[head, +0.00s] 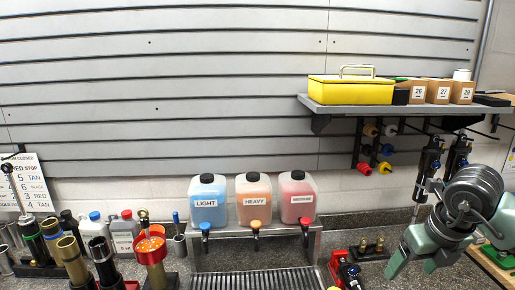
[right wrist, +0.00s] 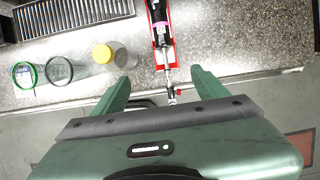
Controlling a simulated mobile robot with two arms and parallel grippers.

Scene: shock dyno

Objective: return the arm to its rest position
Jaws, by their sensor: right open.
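My right gripper (head: 411,267) is at the right of the head view, above the counter, with its two green fingers apart and nothing between them. In the right wrist view my right gripper (right wrist: 160,76) shows its fingers wide apart. Beyond the fingertips, a black shock body in a red cradle (right wrist: 160,30) lies on the counter. Its rod end points toward the gripper, and it seems apart from both fingers. The red cradle with the shock also shows at the bottom of the head view (head: 345,272). My left gripper is not in view.
Jugs marked LIGHT (head: 207,203), HEAVY (head: 253,202) and a third, red one (head: 297,200) stand above a drain grate (head: 255,279). A shelf (head: 420,109) with a yellow toolbox (head: 350,90) hangs above. Jars (right wrist: 58,71) stand near the counter edge. Shock parts crowd the left.

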